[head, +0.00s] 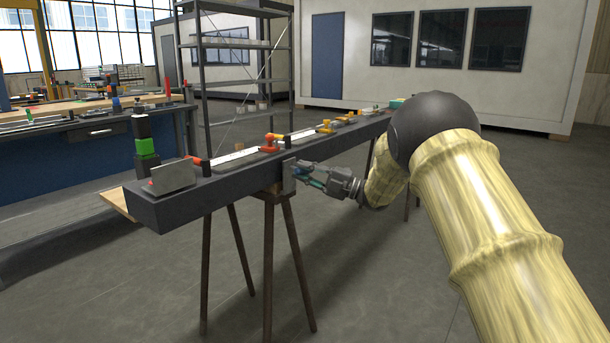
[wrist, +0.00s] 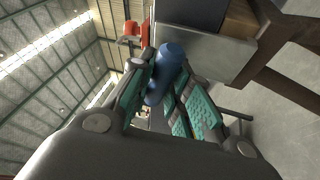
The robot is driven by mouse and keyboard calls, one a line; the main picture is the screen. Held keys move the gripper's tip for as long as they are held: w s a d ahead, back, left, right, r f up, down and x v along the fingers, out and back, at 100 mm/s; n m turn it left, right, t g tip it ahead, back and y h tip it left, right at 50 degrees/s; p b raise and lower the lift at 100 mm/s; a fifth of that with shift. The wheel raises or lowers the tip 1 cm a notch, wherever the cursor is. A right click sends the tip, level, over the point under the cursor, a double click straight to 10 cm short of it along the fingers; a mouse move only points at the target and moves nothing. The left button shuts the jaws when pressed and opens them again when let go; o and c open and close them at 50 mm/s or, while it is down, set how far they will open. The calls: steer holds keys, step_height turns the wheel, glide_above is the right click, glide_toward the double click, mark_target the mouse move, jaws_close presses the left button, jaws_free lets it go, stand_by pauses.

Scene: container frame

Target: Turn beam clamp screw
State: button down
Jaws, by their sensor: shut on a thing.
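The beam clamp (head: 288,177) is a grey metal block on the near side of the long dark beam (head: 225,188). In the wrist view its grey plate (wrist: 205,52) stands beyond the fingertips. A blue rounded cylinder, apparently the handle of the clamp screw (wrist: 170,58), projects between my fingers. My gripper (head: 305,175) is at the clamp, its fingers pointing toward the beam. In the wrist view its teal pads lie on both sides of the blue handle, shut on it. The screw's thread is hidden.
The beam rests on brown trestles (head: 268,250). A workbench (head: 80,135) is at the left. The floor (head: 400,260) below my arm is clear.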

steer(key=shift+a+r+n+g, duration=0.1)
steer(key=shift+n+g, duration=0.3)
steer(key=shift+n, duration=0.1)
steer(key=c, duration=1.3)
jaws_free()
steer(key=shift+c, duration=0.2)
steer(key=v, duration=1.2)
steer(key=shift+s, duration=0.15)
